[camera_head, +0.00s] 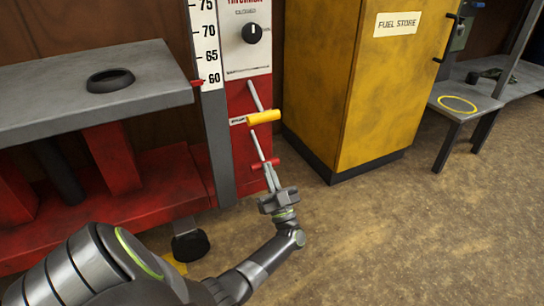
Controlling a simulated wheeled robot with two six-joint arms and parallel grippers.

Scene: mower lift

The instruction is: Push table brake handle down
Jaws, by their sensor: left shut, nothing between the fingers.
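The lift's red and white panel (240,133) carries a thick yellow handle (264,118) that sticks out to the right. A smaller red crossbar handle (265,163) sits below it, near the panel's foot. No readable label tells which one is the brake handle. My left gripper (270,178) is shut and empty, with its fingers pointing up. Its tips are at or just below the red crossbar and below the yellow handle. I cannot tell whether they touch the crossbar. My right gripper is not in view.
The grey lift table (60,93) holds a black ring (110,80) at the left. A height scale (207,45) and black knob (252,33) are above. A black pedal (190,245) is near the floor. A yellow fuel cabinet (350,90) stands right; the floor in front is clear.

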